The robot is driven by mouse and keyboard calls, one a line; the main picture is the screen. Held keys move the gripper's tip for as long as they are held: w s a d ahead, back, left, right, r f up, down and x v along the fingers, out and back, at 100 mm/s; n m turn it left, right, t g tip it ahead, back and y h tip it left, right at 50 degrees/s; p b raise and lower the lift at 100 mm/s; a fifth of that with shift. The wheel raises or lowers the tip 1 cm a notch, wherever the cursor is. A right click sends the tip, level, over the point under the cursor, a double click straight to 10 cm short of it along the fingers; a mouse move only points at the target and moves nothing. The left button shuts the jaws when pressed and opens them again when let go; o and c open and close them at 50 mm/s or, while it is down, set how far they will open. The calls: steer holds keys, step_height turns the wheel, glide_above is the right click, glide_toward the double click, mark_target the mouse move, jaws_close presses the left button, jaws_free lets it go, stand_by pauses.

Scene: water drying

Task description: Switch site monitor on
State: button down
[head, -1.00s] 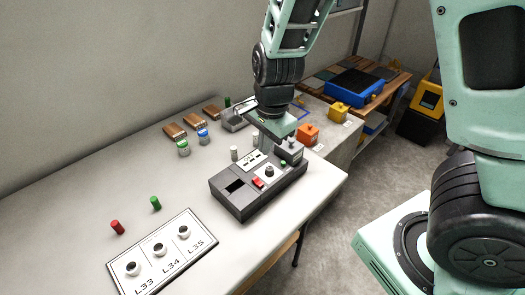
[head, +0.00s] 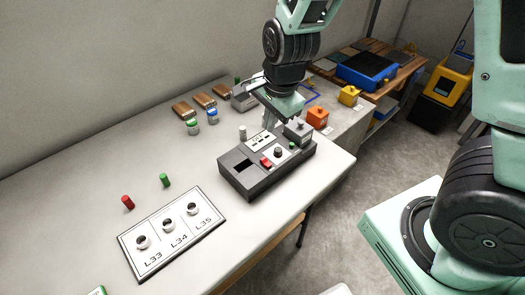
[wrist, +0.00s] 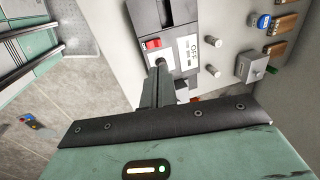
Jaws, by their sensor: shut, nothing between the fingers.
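The dark grey control box (head: 238,176), probably the site monitor, sits on the pale table. In the wrist view, the red switch (wrist: 153,43) shows near a panel (wrist: 189,52) reading "OFF". My gripper (head: 269,123) is shut and empty, above the far side of the box. In the wrist view, my gripper's fingers (wrist: 159,72) overlap the box; contact is unclear.
A board with L33, L34 and L35 holders (head: 170,240) lies at front left. Red (head: 127,202) and green (head: 165,180) cylinders stand behind it. Jars (head: 193,127), wooden blocks and a grey box fill the back. Orange (head: 317,118) and yellow (head: 349,95) boxes stand right.

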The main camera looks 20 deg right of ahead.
mark_target(262, 160)
steer(key=x, duration=1.4)
steer(key=shift+p, duration=0.4)
steer(key=shift+w+f+g+h+p, duration=0.1)
steer(key=shift+w+g+h+p, duration=0.2)
steer(key=shift+g+p, duration=0.5)
steer(key=shift+s+f, duration=0.1)
steer(key=shift+f, duration=0.15)
steer(key=shift+s+d, duration=0.1)
steer(key=shift+s, duration=0.05)
